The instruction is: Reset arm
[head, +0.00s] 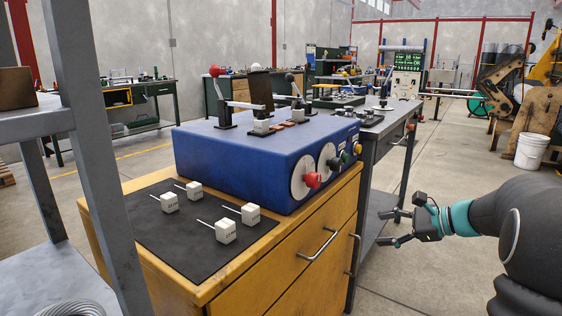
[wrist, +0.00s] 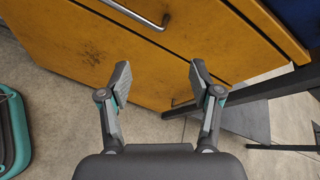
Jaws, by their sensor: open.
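My gripper (head: 391,228) is in the head view at the right, low beside the wooden cabinet (head: 290,262) and apart from it. In the wrist view my gripper (wrist: 160,85) shows both fingers spread wide with nothing between them. Beyond the fingers are the cabinet's scuffed orange-brown front (wrist: 100,45) and the concrete floor. My dark arm comes in from the right edge of the head view.
A blue control box (head: 240,160) with levers and knobs stands on the cabinet. Several white blocks with pins lie on a black mat (head: 165,240). A grey metal table (head: 385,125) stands behind my gripper. A white bucket (head: 533,151) stands farther right. Open floor lies between.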

